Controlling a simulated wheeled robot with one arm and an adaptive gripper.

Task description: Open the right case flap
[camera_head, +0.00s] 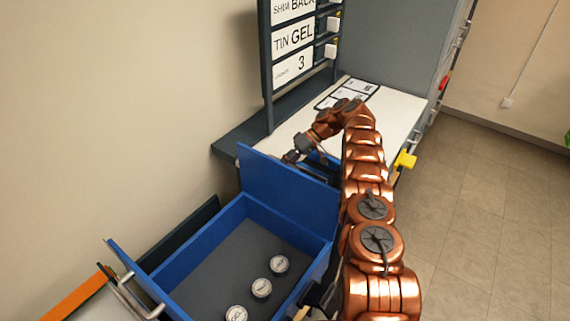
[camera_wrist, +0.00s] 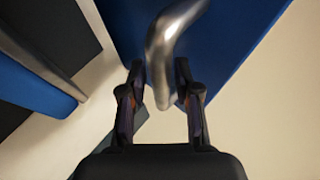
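The blue case (camera_head: 203,233) is open at the top and stands at the lower middle of the head view. Its right flap (camera_head: 285,192) stands nearly upright along the far right edge. Its other flap (camera_head: 133,272), with a metal handle (camera_head: 133,300), leans outward on the near left side. My gripper (camera_head: 290,156) is behind the top of the right flap. In the wrist view, my gripper (camera_wrist: 160,75) has a finger on each side of the curved metal handle (camera_wrist: 159,50) of a blue panel (camera_wrist: 225,40) and looks shut on it.
Several round tins (camera_head: 261,288) lie on the case floor. Behind the case is a white worktop (camera_head: 397,112) with printed cards (camera_head: 345,92) and a label rack (camera_head: 293,68). The wall (camera_head: 110,110) is close on the left. Open floor (camera_head: 480,205) lies on the right.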

